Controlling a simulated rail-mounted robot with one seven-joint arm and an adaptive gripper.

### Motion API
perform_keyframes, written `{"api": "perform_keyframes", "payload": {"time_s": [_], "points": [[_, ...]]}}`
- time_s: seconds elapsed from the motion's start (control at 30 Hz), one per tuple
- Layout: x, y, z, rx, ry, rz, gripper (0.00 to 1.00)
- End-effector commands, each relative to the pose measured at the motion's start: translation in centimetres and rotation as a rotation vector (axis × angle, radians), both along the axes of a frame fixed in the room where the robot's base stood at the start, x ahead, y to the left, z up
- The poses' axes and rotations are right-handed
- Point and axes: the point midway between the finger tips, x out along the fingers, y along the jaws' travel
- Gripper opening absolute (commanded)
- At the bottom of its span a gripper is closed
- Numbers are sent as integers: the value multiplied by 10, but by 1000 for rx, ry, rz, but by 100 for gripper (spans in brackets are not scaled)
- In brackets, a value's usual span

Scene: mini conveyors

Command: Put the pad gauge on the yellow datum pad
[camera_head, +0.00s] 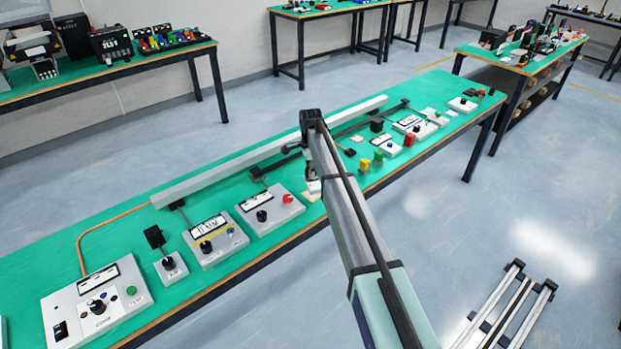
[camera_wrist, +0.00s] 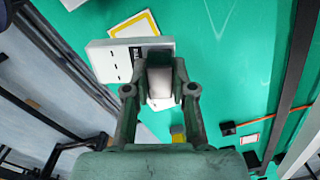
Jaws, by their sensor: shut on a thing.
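My gripper (camera_wrist: 160,88) is shut on a pale block, which seems to be the handle of the pad gauge (camera_wrist: 105,62). The gauge is a grey-white plate with a dark label, reaching left of the fingers in the wrist view. The yellow datum pad (camera_wrist: 152,20), a white square with a yellow border, lies on the green bench just beyond the gauge. The plate covers part of the pad's near side. I cannot tell the height of the gauge above the bench. In the head view my arm hides most of the gripper, and a white part (camera_head: 313,187) shows below it.
The green bench (camera_head: 130,222) carries grey control boxes (camera_head: 275,211) to the left of my arm. Yellow and green blocks (camera_head: 364,166) and a red block (camera_head: 409,140) stand to the right. A long pale rail (camera_head: 240,160) runs along the back.

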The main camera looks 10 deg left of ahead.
Motion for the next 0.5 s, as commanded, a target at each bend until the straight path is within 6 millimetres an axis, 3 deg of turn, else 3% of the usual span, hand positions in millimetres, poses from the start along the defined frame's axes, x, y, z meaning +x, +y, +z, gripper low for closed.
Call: {"api": "perform_keyframes", "payload": {"time_s": [0.3, 0.5], "points": [[0, 0, -37, -1, 2, 0, 0], [0, 0, -41, 0, 0, 0, 0]]}}
